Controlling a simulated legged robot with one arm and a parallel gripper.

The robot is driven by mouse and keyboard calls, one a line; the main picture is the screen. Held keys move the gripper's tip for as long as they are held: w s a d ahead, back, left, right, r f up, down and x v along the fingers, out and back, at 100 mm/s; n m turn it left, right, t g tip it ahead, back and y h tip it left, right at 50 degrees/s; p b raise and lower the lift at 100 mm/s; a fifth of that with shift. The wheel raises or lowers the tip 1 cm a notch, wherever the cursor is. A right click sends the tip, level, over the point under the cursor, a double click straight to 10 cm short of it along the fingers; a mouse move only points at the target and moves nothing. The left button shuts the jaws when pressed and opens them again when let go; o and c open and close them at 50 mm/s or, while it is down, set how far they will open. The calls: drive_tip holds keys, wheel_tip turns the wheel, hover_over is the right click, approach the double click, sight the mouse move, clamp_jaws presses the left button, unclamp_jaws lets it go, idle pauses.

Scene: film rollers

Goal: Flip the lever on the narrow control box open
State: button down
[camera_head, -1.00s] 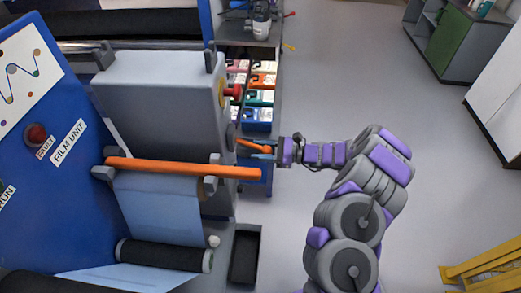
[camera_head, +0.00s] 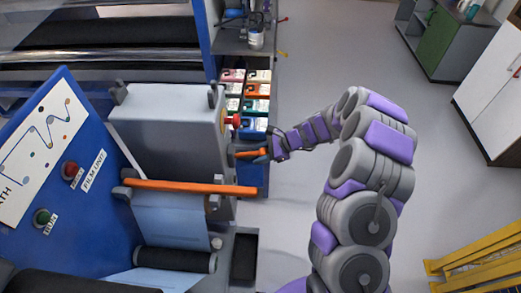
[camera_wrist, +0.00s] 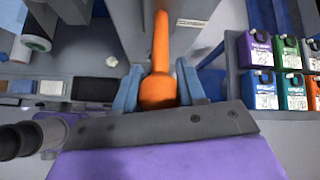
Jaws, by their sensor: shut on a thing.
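The narrow control box (camera_head: 222,130) is the grey upright panel at the right end of the film machine, with a red knob (camera_head: 233,120) on its side. Its orange lever (camera_head: 247,154) sticks out to the right below the knob. My gripper (camera_head: 262,155) is at the lever's outer end. In the wrist view the orange lever (camera_wrist: 161,45) runs away from me, its thick rounded end between the two blue fingers of my gripper (camera_wrist: 158,90). The fingers are closed around that end. The lever's far joint is not clear in the wrist view.
A longer orange bar (camera_head: 190,187) crosses the machine front, close below the lever. Coloured cartridges (camera_head: 257,104) stand on a rack behind; they show at right in the wrist view (camera_wrist: 262,75). The floor (camera_head: 360,50) to the right is clear up to the cabinets.

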drive_tip(key=shift+a+r+h+p, duration=0.25)
drive_tip(key=shift+r+h+p, duration=0.65)
drive_tip(key=shift+p, duration=0.55)
drive_tip(key=c, duration=0.7)
unclamp_jaws()
drive_tip(key=shift+a+f, duration=0.1)
drive_tip(key=v, duration=1.7)
drive_tip(key=shift+w, duration=0.15)
drive_tip(key=s+a+r+n+g+h+b, duration=0.1)
drive_tip(key=s+r+n+g+h+b, duration=0.2)
drive_tip(key=s+n+b, duration=1.1)
drive_tip(key=s+d+f+h, duration=0.1)
drive_tip(key=s+d, duration=0.1)
drive_tip(key=s, duration=0.6)
drive_tip(key=s+d+f+n+h, duration=0.1)
drive_tip(key=s+d+f+h, duration=0.1)
drive_tip(key=s, duration=0.7)
drive_tip(key=s+d+f+h, duration=0.2)
drive_tip(key=s+d, duration=0.1)
drive_tip(key=s, duration=0.5)
drive_tip(key=shift+s+f+t, duration=0.25)
drive_tip(key=shift+s+t, duration=0.05)
